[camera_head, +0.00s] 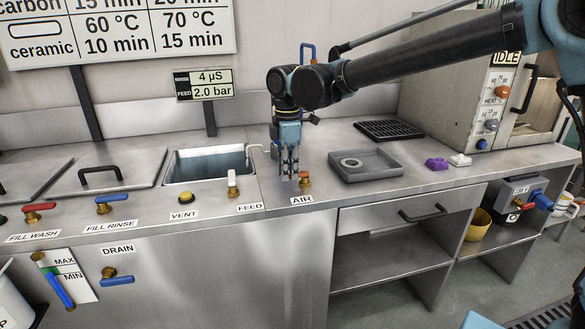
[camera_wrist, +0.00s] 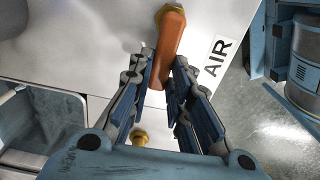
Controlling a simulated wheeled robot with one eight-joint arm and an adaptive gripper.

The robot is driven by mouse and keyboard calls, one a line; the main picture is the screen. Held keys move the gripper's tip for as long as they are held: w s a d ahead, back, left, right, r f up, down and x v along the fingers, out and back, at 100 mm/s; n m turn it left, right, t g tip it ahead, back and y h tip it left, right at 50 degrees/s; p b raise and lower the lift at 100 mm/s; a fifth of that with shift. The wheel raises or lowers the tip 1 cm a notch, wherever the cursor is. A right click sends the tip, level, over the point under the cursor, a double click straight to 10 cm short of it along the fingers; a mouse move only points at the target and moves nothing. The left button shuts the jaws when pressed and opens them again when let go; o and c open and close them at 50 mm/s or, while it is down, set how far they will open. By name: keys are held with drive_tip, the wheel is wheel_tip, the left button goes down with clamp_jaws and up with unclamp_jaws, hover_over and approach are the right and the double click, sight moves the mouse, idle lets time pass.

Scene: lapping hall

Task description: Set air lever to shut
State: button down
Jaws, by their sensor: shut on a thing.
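The air lever (camera_head: 305,176) is an orange handle on a brass base at the counter's front edge, just above the AIR label (camera_head: 302,200). In the wrist view, the lever (camera_wrist: 170,45) runs from its brass base at the top down between my fingers. My gripper (camera_head: 289,175) points down just left of the lever base, its fingers on the handle. In the wrist view, the fingers of my gripper (camera_wrist: 161,88) lie on either side of the handle's free end, shut on it. The AIR label (camera_wrist: 216,58) is to the right there.
A grey tray (camera_head: 388,173) with a ring lies to the right. Purple (camera_head: 436,164) and white (camera_head: 460,160) pieces lie beyond it.

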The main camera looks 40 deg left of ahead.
drive_tip(key=shift+w+d, duration=0.1)
drive_tip(key=shift+w, duration=0.2)
drive_tip(key=c, duration=1.5)
unclamp_jaws()
drive_tip(key=shift+s, duration=0.1)
drive_tip(key=shift+r, duration=0.1)
drive_tip(key=shift+r, duration=0.2)
wheel_tip(320, 180, up, 12)
drive_tip(key=shift+f, duration=0.25)
